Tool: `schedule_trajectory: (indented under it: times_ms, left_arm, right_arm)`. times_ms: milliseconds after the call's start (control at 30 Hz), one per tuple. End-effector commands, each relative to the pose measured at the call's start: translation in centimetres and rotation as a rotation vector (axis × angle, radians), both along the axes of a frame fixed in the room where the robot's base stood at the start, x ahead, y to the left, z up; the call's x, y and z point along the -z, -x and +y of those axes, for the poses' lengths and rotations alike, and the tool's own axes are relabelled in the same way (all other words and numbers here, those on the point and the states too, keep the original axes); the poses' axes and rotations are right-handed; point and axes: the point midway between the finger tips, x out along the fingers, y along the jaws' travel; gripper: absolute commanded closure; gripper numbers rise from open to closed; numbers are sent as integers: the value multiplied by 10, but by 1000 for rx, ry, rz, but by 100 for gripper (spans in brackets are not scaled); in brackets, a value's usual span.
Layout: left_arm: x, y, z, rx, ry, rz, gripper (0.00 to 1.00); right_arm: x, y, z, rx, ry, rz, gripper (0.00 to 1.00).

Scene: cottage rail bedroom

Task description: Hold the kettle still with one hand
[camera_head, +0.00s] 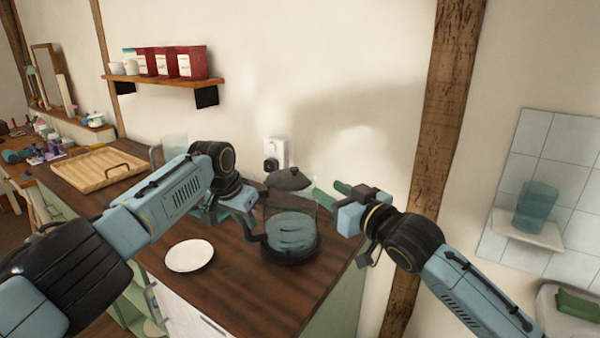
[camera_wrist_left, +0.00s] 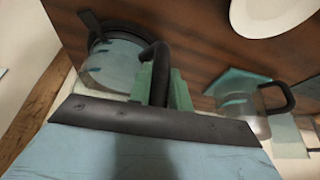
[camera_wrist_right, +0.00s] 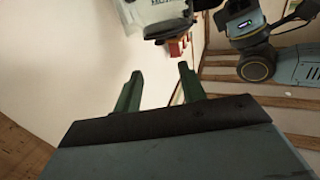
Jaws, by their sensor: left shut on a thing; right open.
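The kettle (camera_head: 290,232) is clear glass with a black lid (camera_head: 289,179) and black base. It stands upright on the dark wooden counter. Its black handle (camera_wrist_left: 158,65) faces left, towards my left arm. My left gripper (camera_head: 248,208) is shut on the handle; in the left wrist view its green fingers (camera_wrist_left: 168,92) sit around it. My right gripper (camera_head: 328,194) is open and empty, to the right of the kettle near lid height. Its two fingers also show apart in the right wrist view (camera_wrist_right: 160,90), with nothing between them. The left arm hides part of the counter behind it.
A white plate (camera_head: 190,256) lies on the counter (camera_head: 225,295) left of the kettle. A wooden tray (camera_head: 98,166) and a glass jug (camera_head: 173,146) stand further left. A socket with a plug (camera_head: 273,155) is on the wall behind. A wooden post (camera_head: 445,110) stands at right.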

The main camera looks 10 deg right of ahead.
Motion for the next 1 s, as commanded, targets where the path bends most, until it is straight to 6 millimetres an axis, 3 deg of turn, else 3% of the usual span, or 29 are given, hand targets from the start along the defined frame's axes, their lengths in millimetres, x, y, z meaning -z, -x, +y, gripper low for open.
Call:
schedule_trajectory:
  times_ms: [167,600,1000]
  left_arm:
    - [0,0,0,0,0,0,100]
    - [0,0,0,0,0,0,100]
    - [0,0,0,0,0,0,100]
  right_arm:
    - [-1,-15,7,-1,-2,-4,59]
    - [-1,-79,41,-1,0,-2,59]
    - [-1,-105,54,-1,0,-3,59]
